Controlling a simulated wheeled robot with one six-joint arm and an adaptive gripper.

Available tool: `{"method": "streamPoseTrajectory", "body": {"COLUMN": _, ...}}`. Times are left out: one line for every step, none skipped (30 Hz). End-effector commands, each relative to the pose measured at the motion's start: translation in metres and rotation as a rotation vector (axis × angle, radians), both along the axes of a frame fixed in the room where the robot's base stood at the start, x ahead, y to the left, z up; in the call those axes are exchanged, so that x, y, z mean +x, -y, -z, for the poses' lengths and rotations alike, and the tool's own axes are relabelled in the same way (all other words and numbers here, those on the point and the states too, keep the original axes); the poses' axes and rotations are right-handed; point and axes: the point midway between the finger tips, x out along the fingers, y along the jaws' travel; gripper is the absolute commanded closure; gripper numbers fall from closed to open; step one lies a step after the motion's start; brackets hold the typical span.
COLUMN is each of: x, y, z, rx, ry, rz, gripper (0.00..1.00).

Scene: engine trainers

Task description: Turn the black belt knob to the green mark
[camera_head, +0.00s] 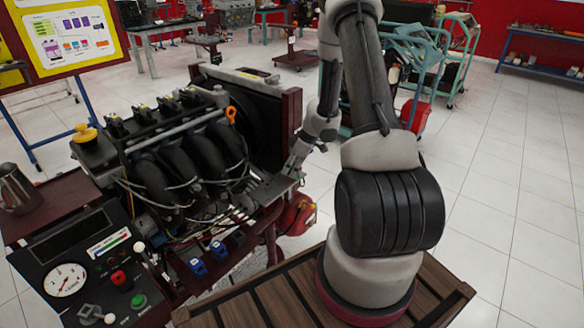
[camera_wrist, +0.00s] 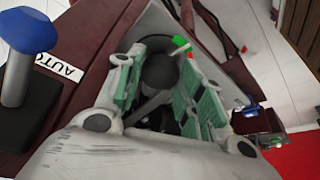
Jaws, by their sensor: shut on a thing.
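The black belt knob (camera_wrist: 160,70) shows in the wrist view as a dark round piece between my fingers. My gripper (camera_wrist: 163,78) has its green-padded fingers on either side of the knob and is shut on it. The green mark (camera_wrist: 179,42) lies just beyond the knob, up and to its right. A small red mark (camera_wrist: 188,52) is beside it. In the head view my gripper (camera_head: 286,172) reaches down at the right side of the engine (camera_head: 180,160); the knob is hidden there. I cannot tell which way the knob points.
A blue-topped lever (camera_wrist: 17,75) stands beside an AUTO label (camera_wrist: 58,66) at the left of the wrist view. In the head view, the radiator (camera_head: 250,100) stands behind my gripper and a red can (camera_head: 297,215) is below. Open floor lies to the right.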

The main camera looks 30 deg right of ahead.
Motion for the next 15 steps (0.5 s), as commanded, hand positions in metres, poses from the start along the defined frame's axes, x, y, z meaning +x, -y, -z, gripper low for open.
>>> {"method": "streamPoseTrajectory", "body": {"x": 0.0007, "y": 0.0007, "z": -0.0001, "rx": 0.000, "ry": 0.001, "rz": -0.018, "gripper": 0.86}}
{"method": "streamPoseTrajectory", "body": {"x": 0.0008, "y": 0.0004, "z": -0.0001, "rx": 0.000, "ry": 0.001, "rz": -0.029, "gripper": 0.86}}
{"method": "streamPoseTrajectory", "body": {"x": 0.0008, "y": 0.0001, "z": -0.0002, "rx": 0.000, "ry": 0.001, "rz": -0.041, "gripper": 0.86}}
{"method": "streamPoseTrajectory", "body": {"x": 0.0008, "y": 0.0002, "z": -0.0002, "rx": 0.001, "ry": 0.001, "rz": -0.048, "gripper": 0.86}}
{"method": "streamPoseTrajectory", "body": {"x": 0.0009, "y": 0.0001, "z": -0.0002, "rx": 0.000, "ry": 0.001, "rz": -0.054, "gripper": 0.86}}
{"method": "streamPoseTrajectory", "body": {"x": 0.0010, "y": 0.0002, "z": -0.0002, "rx": 0.000, "ry": 0.001, "rz": -0.062, "gripper": 0.86}}
{"method": "streamPoseTrajectory", "body": {"x": 0.0012, "y": 0.0002, "z": -0.0003, "rx": 0.001, "ry": 0.001, "rz": -0.066, "gripper": 0.86}}
{"method": "streamPoseTrajectory", "body": {"x": 0.0011, "y": 0.0003, "z": -0.0004, "rx": 0.000, "ry": 0.002, "rz": -0.071, "gripper": 0.86}}
{"method": "streamPoseTrajectory", "body": {"x": 0.0012, "y": 0.0002, "z": -0.0004, "rx": 0.000, "ry": 0.001, "rz": -0.075, "gripper": 0.86}}
{"method": "streamPoseTrajectory", "body": {"x": 0.0013, "y": 0.0002, "z": -0.0004, "rx": 0.000, "ry": 0.002, "rz": -0.077, "gripper": 0.86}}
{"method": "streamPoseTrajectory", "body": {"x": 0.0013, "y": 0.0002, "z": -0.0004, "rx": 0.000, "ry": 0.002, "rz": -0.079, "gripper": 0.86}}
{"method": "streamPoseTrajectory", "body": {"x": 0.0014, "y": 0.0001, "z": -0.0005, "rx": -0.001, "ry": 0.002, "rz": -0.080, "gripper": 0.86}}
{"method": "streamPoseTrajectory", "body": {"x": 0.0014, "y": 0.0001, "z": -0.0005, "rx": 0.000, "ry": 0.001, "rz": -0.081, "gripper": 0.86}}
{"method": "streamPoseTrajectory", "body": {"x": 0.0015, "y": 0.0001, "z": -0.0005, "rx": 0.000, "ry": 0.002, "rz": -0.082, "gripper": 0.86}}
{"method": "streamPoseTrajectory", "body": {"x": 0.0015, "y": 0.0001, "z": -0.0005, "rx": 0.000, "ry": 0.002, "rz": -0.082, "gripper": 0.86}}
